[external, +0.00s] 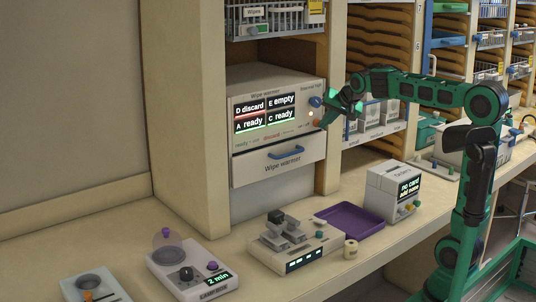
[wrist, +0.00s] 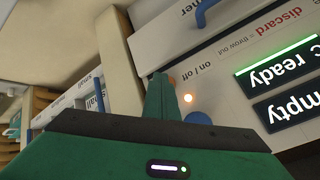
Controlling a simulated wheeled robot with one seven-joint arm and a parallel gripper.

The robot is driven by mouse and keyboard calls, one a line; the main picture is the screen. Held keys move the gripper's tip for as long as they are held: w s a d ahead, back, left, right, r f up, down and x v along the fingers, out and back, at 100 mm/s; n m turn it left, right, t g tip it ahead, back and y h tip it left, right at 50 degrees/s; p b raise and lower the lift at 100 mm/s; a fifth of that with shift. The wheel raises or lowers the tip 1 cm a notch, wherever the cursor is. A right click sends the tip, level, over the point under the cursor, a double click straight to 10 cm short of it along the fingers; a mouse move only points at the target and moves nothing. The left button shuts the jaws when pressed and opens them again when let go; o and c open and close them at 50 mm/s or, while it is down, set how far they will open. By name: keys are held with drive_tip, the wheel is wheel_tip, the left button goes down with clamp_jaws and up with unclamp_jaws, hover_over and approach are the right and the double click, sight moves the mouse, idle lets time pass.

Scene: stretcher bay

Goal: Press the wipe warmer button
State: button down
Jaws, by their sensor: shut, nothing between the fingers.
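The wipe warmer (external: 277,146) is a cream box with a lit panel of four labels reading discard, empty, ready and ready, above a drawer with a blue handle. At the right of its front is a small orange button (external: 317,123) beside a lit dot (external: 311,114). In the wrist view the orange button (wrist: 172,81) is mostly hidden behind my fingertips, near the "on / off" lettering; the lit dot (wrist: 188,98) shows beside it. My green gripper (external: 325,121) is shut and empty, its tips at the button. I cannot tell whether they touch it.
A blue knob (external: 315,101) is just above the button. A wooden post stands at the warmer's right, close to my gripper. Below, the counter holds a purple tray (external: 349,221), a white box with a screen (external: 394,191) and small devices.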

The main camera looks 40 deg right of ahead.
drive_tip(key=s, duration=0.6)
idle(0.5)
drive_tip(key=shift+f, duration=0.1)
drive_tip(key=s+d+f+m+g, duration=0.1)
drive_tip(key=s+d+f+m, duration=0.1)
drive_tip(key=d, duration=0.5)
drive_tip(key=s+d+f+m+g, duration=0.2)
drive_tip(key=s+d+f, duration=0.2)
drive_tip(key=s+d, duration=0.2)
drive_tip(key=s+d+f+m+g+h, duration=0.1)
drive_tip(key=s+d+f, duration=0.3)
drive_tip(key=d, duration=0.6)
drive_tip(key=shift+s+d+m+g, duration=0.1)
drive_tip(key=shift+m+g, duration=0.4)
drive_tip(key=s+d+f+g+y, duration=0.15)
drive_tip(key=s+f, duration=0.45)
drive_tip(key=s, duration=0.6)
drive_tip(key=s+a+f+n+g, duration=0.2)
drive_tip(key=s+a+f+n, duration=0.6)
drive_tip(key=s+a, duration=0.2)
drive_tip(key=shift+s+a+f+y, duration=0.2)
drive_tip(key=shift+s+a+y, duration=0.15)
drive_tip(key=shift+s, duration=0.25)
drive_tip(key=shift+g, duration=0.25)
